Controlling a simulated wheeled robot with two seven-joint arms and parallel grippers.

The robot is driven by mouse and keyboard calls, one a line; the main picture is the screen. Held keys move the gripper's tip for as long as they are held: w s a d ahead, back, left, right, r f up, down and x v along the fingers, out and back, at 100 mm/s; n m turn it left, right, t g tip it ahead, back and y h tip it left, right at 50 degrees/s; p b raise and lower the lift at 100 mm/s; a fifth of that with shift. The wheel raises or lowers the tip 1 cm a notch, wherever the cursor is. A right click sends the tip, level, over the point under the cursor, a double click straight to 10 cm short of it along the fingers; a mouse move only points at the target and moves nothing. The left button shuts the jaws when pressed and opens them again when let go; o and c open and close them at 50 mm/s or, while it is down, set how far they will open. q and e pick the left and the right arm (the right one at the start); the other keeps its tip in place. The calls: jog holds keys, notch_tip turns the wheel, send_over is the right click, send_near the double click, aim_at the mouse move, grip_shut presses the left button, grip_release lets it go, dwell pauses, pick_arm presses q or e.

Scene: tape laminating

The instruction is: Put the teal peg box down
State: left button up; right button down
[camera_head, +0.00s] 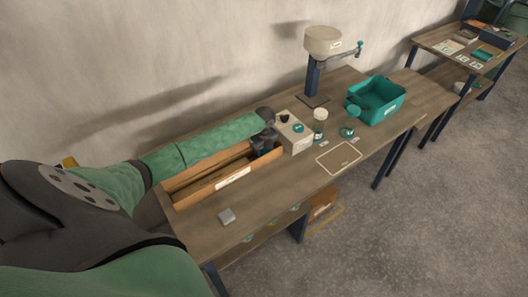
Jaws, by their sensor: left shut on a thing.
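My left gripper (267,145) is dark and reaches down at the right end of a long wooden tray (232,178), beside a beige box with a teal disc (294,132). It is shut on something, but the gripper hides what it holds. I cannot make out a teal peg box in its fingers. An open teal bin (375,103) with a pale label stands farther right on the bench, apart from the gripper. My right gripper is not in view.
Another bench (433,42) is at far right. The bench front is fairly clear.

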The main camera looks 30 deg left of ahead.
aim_at(264, 151)
pick_arm(q)
jog(key=o, duration=1)
jog(key=shift+o, duration=0.2)
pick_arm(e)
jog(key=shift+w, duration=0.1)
pick_arm(q)
jog(key=shift+r, duration=0.35)
notch_tip(264, 151, up, 6)
jog(key=shift+f+b, duration=0.1)
jog(key=shift+b, duration=1.1)
notch_tip(264, 151, up, 6)
jog(key=shift+f+b, duration=0.15)
jog(key=shift+b, duration=0.55)
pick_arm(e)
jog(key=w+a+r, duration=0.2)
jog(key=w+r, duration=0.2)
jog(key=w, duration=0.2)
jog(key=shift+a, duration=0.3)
